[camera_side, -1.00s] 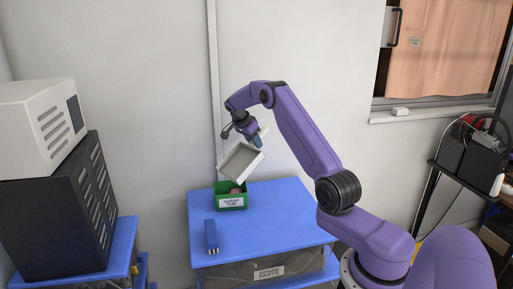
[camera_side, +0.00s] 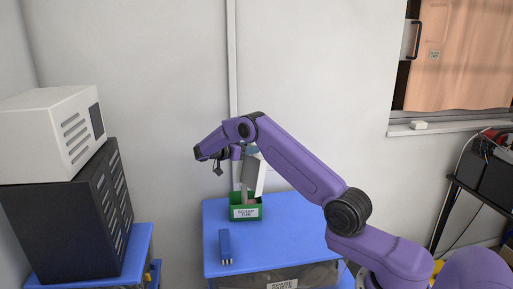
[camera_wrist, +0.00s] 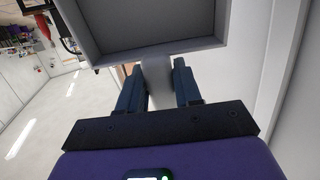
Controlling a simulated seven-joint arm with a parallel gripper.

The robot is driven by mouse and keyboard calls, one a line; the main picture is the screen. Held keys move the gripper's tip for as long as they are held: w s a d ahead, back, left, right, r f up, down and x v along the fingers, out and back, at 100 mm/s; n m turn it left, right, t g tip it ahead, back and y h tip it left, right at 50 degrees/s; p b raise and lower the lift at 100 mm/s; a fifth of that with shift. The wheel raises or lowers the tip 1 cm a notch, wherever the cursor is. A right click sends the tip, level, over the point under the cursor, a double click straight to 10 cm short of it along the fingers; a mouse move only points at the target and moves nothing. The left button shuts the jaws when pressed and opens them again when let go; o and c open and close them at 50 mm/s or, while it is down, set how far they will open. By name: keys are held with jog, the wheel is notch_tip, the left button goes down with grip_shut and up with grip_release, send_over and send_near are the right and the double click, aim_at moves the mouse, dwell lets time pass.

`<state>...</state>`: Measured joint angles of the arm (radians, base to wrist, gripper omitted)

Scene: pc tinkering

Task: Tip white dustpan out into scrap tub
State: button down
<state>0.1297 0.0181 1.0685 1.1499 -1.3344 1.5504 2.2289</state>
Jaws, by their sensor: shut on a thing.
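The white dustpan (camera_side: 261,179) is held tilted steeply, nearly on edge, just above the green scrap tub (camera_side: 246,213). The tub stands on the blue table top and carries a white "SCRAP TUB" label. My gripper (camera_side: 250,151) is shut on the dustpan's handle; in the wrist view my gripper's fingers (camera_wrist: 160,88) clasp the pale handle from both sides. In the wrist view the grey inside of the dustpan (camera_wrist: 145,25) looks empty where it shows. Something brownish lies in the tub, mostly hidden.
A blue object with prongs (camera_side: 225,246) lies on the blue table (camera_side: 290,225), in front of the tub. A dark cabinet (camera_side: 65,225) with a white box (camera_side: 50,135) on top stands to the left. The table's right part is clear.

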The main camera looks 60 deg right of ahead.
jog(key=w+a+f+g+h, duration=0.2)
jog(key=w+a+f+h, duration=0.1)
jog(key=a+h, duration=0.5)
jog(key=shift+a, duration=1.2)
jog(key=shift+a, duration=0.2)
jog(key=shift+d, duration=0.1)
dwell(1.5)
